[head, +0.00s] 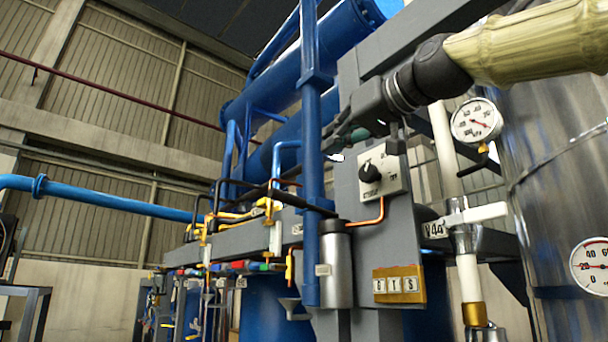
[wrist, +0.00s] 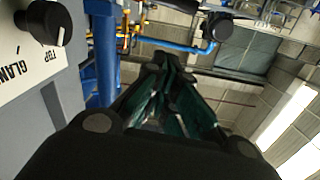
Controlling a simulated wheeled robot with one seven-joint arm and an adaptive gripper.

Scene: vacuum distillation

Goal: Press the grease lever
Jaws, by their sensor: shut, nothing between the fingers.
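A long black bar (head: 300,202), which looks like the grease lever, slopes down to the right and ends over an upright steel cylinder (head: 336,268). My gripper (head: 338,153) is above and to the right of the bar, apart from it, in front of the grey panel and blue pipe. It points left and its fingers are shut and empty. In the wrist view my gripper (wrist: 172,92) fills the lower middle. A dark rounded end (wrist: 222,28) shows beyond the fingers there; I cannot tell whether it belongs to the lever.
A black selector knob (head: 370,173) on a white plate sits just below my gripper; it also shows in the wrist view (wrist: 44,22). A vertical blue pipe (head: 311,130) stands close by. A gauge (head: 476,121) and a steel vessel (head: 545,150) are at right.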

